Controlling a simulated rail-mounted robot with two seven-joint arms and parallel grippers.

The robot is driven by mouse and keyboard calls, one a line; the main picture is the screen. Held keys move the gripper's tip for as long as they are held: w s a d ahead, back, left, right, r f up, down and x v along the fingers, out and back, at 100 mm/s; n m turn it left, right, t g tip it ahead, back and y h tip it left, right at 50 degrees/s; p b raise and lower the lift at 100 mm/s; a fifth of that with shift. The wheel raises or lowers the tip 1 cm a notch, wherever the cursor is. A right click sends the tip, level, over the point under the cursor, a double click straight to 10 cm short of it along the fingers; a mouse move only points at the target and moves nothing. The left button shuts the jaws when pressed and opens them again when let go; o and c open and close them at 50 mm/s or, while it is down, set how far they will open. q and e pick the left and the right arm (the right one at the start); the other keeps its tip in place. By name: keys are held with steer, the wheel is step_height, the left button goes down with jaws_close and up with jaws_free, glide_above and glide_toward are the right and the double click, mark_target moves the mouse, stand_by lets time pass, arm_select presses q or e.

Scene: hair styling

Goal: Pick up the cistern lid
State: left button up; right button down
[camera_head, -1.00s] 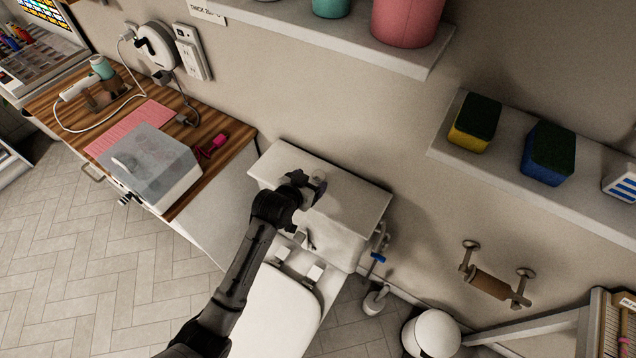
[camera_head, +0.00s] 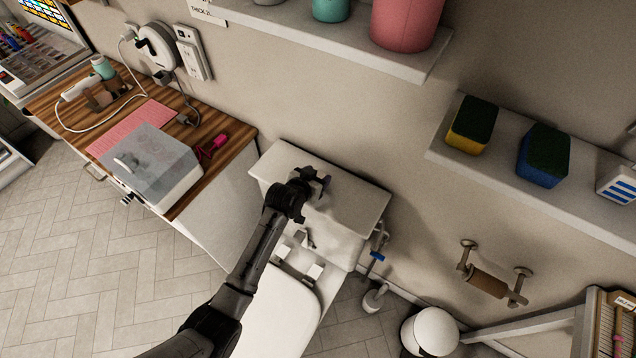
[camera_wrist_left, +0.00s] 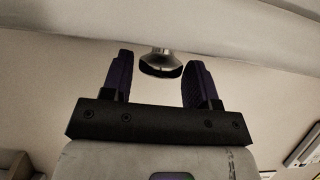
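The white cistern lid (camera_head: 352,197) lies flat on top of the toilet's cistern against the wall. My left gripper (camera_head: 322,183) is over the middle of the lid in the head view. In the left wrist view its two dark fingers (camera_wrist_left: 160,82) are spread apart. A small silver knob with a dark end (camera_wrist_left: 160,64) shows in the gap between the fingertips, beside the pale lid surface (camera_wrist_left: 200,22). The fingers do not visibly touch the knob. In the head view the gripper mostly hides the knob. My right gripper is not in view.
A wooden counter (camera_head: 235,150) with a clear-lidded box (camera_head: 155,165) stands left of the cistern. Wall shelves (camera_head: 325,35) with pots and sponges (camera_head: 543,155) are above and right. The toilet seat lid (camera_head: 275,310) lies below my arm. A paper holder (camera_head: 488,283) is right.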

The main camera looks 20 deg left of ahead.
arm_select(q)
steer(key=c, duration=0.9)
steer(key=shift+r, duration=0.15)
